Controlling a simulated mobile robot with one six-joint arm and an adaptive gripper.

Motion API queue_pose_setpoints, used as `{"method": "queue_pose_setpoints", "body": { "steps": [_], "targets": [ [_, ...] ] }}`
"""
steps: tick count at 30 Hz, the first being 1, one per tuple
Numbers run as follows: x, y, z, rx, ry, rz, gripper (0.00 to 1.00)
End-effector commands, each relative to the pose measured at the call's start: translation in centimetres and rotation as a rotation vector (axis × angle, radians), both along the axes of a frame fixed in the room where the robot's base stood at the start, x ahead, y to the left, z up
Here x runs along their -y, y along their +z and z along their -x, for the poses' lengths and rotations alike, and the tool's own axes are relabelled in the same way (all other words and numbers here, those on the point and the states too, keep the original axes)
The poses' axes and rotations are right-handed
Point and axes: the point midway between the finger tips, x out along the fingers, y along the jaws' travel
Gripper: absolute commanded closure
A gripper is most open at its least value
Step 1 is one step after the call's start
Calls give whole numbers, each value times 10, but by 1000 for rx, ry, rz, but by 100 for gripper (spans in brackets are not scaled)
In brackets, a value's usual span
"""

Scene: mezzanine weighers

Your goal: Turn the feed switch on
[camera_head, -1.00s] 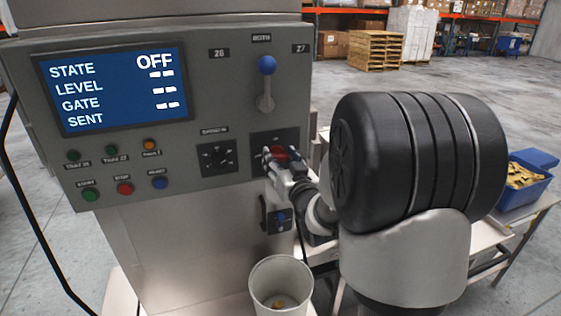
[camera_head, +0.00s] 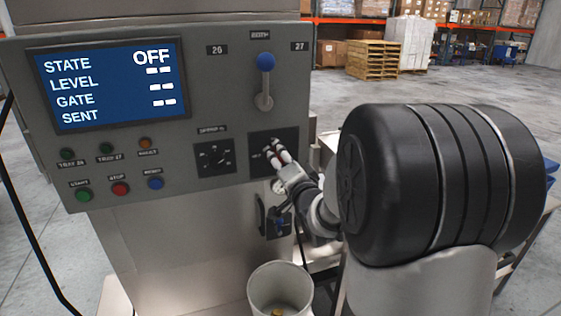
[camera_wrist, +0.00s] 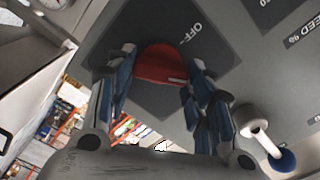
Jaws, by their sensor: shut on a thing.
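The feed switch is a red rotary knob (camera_wrist: 162,62) on a dark plate at the lower right of the grey control panel. An "OFF" label sits beside it in the wrist view. My gripper (camera_head: 279,157) reaches it from the right, and its fingers (camera_wrist: 160,75) lie on both sides of the knob, shut on it. In the head view the fingers hide most of the knob. The display (camera_head: 112,84) reads STATE OFF, with dashes on the lines below.
A blue-knobbed lever (camera_head: 265,64) stands above the switch, and a black dial (camera_head: 214,157) is to its left. Coloured buttons (camera_head: 120,189) line the lower left. A white bucket (camera_head: 280,288) stands below. Pallets (camera_head: 373,59) are far behind.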

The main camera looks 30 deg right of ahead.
Motion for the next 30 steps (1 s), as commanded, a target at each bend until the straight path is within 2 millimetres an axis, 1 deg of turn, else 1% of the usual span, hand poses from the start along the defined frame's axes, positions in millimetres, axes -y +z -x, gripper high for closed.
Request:
{"method": "queue_pose_setpoints", "body": {
  "steps": [6, 15, 22, 30],
  "targets": [
    [1, 1, 0, 41, 1, -194, 76],
    [1, 0, 0, 83, 1, -405, 76],
    [1, 0, 0, 100, 1, -496, 76],
    [1, 0, 0, 109, 1, -532, 76]
  ]
}}
